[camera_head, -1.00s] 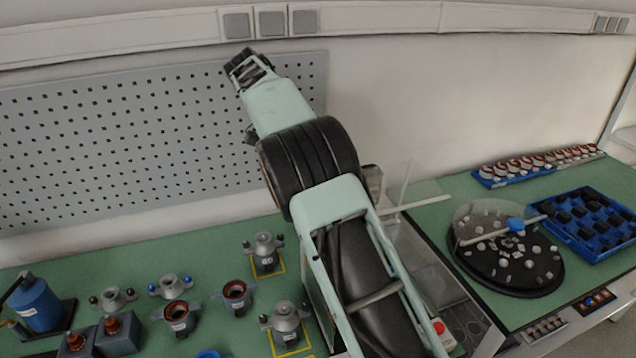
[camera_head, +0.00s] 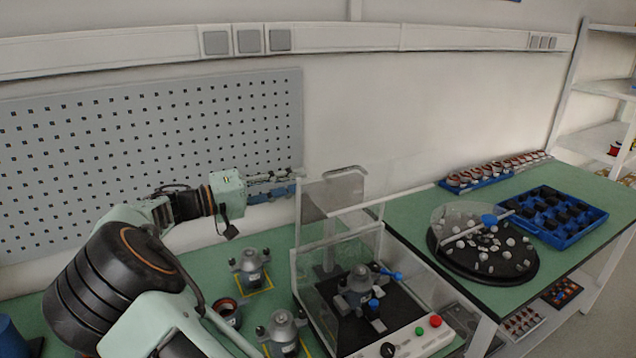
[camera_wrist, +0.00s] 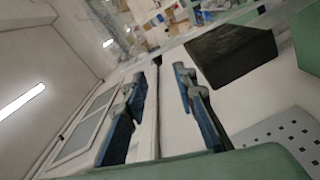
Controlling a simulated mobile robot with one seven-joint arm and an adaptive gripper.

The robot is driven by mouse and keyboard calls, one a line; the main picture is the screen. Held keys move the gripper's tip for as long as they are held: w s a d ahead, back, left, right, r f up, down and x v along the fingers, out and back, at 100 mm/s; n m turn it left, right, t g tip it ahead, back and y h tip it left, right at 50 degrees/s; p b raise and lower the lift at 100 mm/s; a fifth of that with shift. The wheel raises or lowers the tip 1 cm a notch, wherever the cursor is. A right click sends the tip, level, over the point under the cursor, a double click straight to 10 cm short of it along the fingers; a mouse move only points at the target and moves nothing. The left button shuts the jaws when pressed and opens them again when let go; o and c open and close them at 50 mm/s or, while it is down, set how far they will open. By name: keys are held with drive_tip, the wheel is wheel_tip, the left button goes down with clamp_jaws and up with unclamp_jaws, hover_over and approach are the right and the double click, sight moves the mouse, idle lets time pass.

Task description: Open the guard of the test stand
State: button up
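The test stand (camera_head: 395,346) is right of centre in the head view, a pale box with knobs and red and green buttons on its front. Its clear guard (camera_head: 336,241) has pale edges; clear side walls surround the inside, and a clear pane stands upright above them. I cannot tell how far the guard is open. A grey motor part (camera_head: 357,284) with blue handles sits inside on a black plate. My gripper (camera_head: 288,183) is left of the upright pane, pointing right, apparently not touching it. In the wrist view my gripper (camera_wrist: 160,105) has its two blue-padded fingers apart with nothing between them.
Grey motor parts (camera_head: 250,267) stand on the green table left of the stand. A perforated panel (camera_head: 150,150) is behind my arm. A black turntable (camera_head: 490,265) and a blue tray (camera_head: 600,214) are on the right. The space above the stand is clear.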

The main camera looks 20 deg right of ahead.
sight(334, 172)
drive_tip(key=d, duration=0.3)
drive_tip(key=w+d+p, duration=0.1)
drive_tip(key=d, duration=0.3)
drive_tip(key=w+d, duration=0.1)
drive_tip(key=d, duration=0.2)
drive_tip(key=shift+d+p, duration=0.3)
drive_tip(key=shift+p, duration=0.1)
drive_tip(key=shift+c, duration=0.6)
clamp_jaws()
